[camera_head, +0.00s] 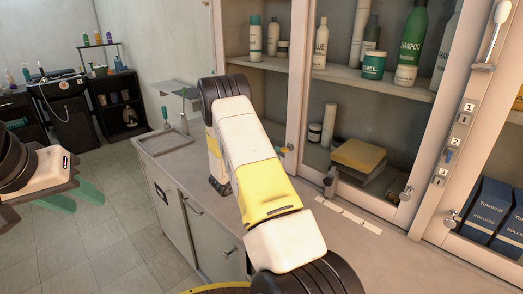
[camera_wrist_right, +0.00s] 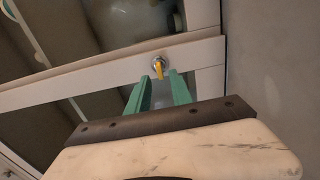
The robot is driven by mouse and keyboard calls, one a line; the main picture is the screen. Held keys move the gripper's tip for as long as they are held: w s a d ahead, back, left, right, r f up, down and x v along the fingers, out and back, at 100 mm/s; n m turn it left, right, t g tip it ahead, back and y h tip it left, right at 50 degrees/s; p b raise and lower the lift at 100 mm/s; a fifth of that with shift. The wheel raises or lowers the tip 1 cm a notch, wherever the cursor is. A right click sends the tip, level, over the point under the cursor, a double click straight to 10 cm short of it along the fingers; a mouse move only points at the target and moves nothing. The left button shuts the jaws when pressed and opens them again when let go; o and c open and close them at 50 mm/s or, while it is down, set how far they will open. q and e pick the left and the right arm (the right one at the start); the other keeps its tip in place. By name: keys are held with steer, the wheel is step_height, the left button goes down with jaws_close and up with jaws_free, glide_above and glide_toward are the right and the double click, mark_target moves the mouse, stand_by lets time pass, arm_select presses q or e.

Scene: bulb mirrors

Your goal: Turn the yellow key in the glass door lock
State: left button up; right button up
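The yellow key (camera_wrist_right: 158,68) sits in a round lock on the pale door frame (camera_wrist_right: 105,72) in the right wrist view. My right gripper (camera_wrist_right: 160,80) is open, its two green fingers pointing at the lock. In that view the key appears between the fingertips; I cannot tell whether they touch it. My left gripper (camera_head: 76,196) is open and empty at the far left, above the floor.
Bottles and jars stand on the cabinet shelf (camera_head: 340,74). A yellow stack (camera_head: 358,155) lies lower behind the glass. Other door knobs (camera_head: 405,193) stick out to the right. A tray (camera_head: 168,141) lies on the counter (camera_head: 185,160).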

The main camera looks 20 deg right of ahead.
mark_target(282, 151)
steer(key=shift+x, duration=1.65)
steer(key=shift+d, duration=0.3)
jaws_close()
